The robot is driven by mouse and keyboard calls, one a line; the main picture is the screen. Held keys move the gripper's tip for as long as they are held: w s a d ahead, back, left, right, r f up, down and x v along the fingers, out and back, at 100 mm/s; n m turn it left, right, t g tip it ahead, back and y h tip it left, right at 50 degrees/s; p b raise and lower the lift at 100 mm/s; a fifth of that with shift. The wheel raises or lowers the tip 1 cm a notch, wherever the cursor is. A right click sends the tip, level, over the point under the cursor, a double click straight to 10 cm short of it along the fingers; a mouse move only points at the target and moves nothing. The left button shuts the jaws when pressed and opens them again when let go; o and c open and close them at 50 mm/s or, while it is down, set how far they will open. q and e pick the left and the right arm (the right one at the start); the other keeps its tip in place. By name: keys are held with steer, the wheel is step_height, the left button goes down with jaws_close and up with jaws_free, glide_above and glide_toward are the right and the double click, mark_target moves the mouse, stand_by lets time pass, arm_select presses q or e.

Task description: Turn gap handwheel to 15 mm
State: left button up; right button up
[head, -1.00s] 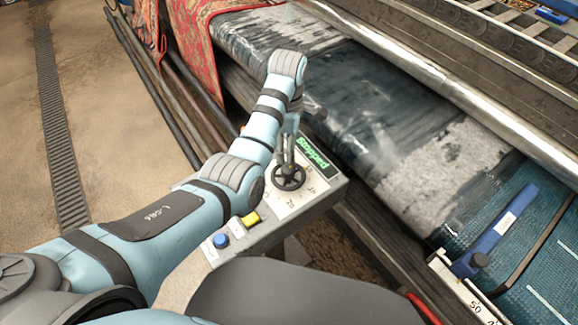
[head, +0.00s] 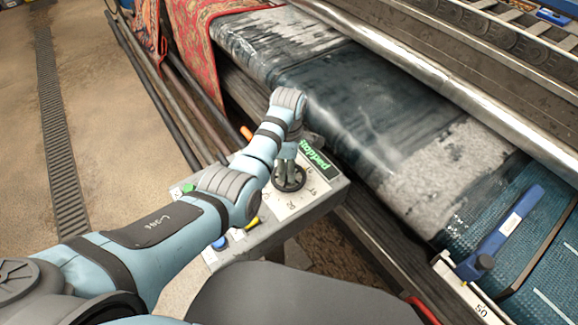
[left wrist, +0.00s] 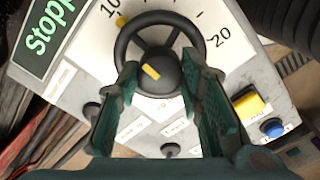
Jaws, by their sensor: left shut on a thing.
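The dark gap handwheel (head: 298,182) sits on a grey control panel (head: 325,197). In the left wrist view the handwheel (left wrist: 160,16) shows a round rim, spokes and a hub with a yellow bar. A yellow mark (left wrist: 121,21) shows at the rim near the printed 10; the 20 is at the right. My left gripper (head: 287,163) reaches down onto the wheel. Its green-padded fingers (left wrist: 167,78) stand on either side of the hub, shut on the wheel. The fingers hide part of the lower rim and dial. My right gripper is out of view.
A green-lettered display (head: 313,158) sits at the panel's far edge. A yellow switch (left wrist: 249,104) and blue button (left wrist: 272,128) are close to the right finger. Small knobs (left wrist: 92,112) lie near the left finger. The roller machine (head: 400,150) lies right of the panel.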

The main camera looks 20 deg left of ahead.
arm_select(q)
steer(key=shift+s, duration=0.1)
steer(key=shift+r+m+p, duration=0.1)
steer(key=shift+m+p, duration=0.8)
steer(key=shift+m, duration=0.1)
steer(key=m+p, duration=0.1)
steer(key=m, duration=0.1)
steer(key=shift+m, duration=0.3)
steer(key=m+p, duration=0.1)
steer(key=m, duration=0.2)
steer(key=shift+m, duration=0.3)
steer(key=shift+f+m+p, duration=0.2)
steer(key=shift+m+p, duration=0.3)
steer(key=shift+m, duration=1.2)
steer(key=o, duration=1.2)
steer(key=shift+c, duration=0.2)
